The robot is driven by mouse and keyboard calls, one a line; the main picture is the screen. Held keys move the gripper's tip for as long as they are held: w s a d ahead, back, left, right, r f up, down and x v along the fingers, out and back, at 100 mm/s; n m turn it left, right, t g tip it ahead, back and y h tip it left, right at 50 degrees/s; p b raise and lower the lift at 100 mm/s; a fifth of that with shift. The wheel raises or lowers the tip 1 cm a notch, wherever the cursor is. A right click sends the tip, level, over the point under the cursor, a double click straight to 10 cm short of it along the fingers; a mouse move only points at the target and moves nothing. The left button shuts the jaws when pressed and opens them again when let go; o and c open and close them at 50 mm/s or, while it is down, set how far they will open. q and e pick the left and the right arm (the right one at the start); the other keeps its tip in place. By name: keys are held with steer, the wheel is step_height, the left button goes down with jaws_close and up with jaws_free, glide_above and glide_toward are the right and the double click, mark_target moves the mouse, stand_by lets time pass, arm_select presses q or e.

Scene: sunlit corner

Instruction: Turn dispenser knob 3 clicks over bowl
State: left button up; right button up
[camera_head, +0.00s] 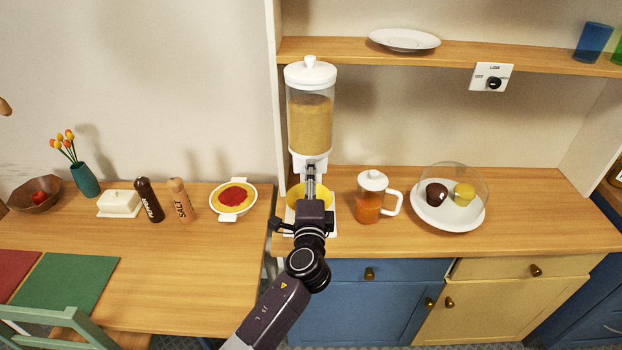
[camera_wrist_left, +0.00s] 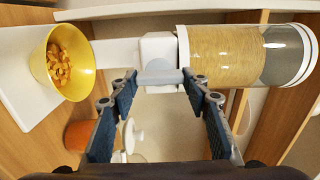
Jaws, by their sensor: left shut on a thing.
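The dispenser (camera_head: 310,125) is a clear cylinder with white lid and base, largely filled with tan cereal. It stands upright on the counter and also shows lying sideways in the left wrist view (camera_wrist_left: 225,55). My left gripper (camera_head: 311,176) is at the dispenser's front, below the cylinder. In the left wrist view its fingers are on either side of the grey-white knob (camera_wrist_left: 160,77), shut on it. The yellow bowl (camera_head: 294,197) sits under the outlet, partly hidden by my gripper. The left wrist view shows orange-brown flakes in the bowl (camera_wrist_left: 36,62). My right gripper is not in view.
A glass teapot (camera_head: 369,203) and a domed plate (camera_head: 432,218) stand right of the dispenser. A red-topped dish (camera_head: 234,198), salt mill (camera_head: 180,203) and pepper mill (camera_head: 149,201) are on the table at left. A shelf (camera_head: 470,55) runs above the counter.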

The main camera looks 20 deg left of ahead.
arm_select(q)
steer(key=shift+f, duration=0.1)
steer(key=o, duration=1.2)
steer(key=shift+c, duration=0.2)
steer(key=shift+s, duration=0.15)
steer(key=v, duration=1.1)
steer(key=shift+s, duration=0.35)
steer(key=shift+d, duration=0.15)
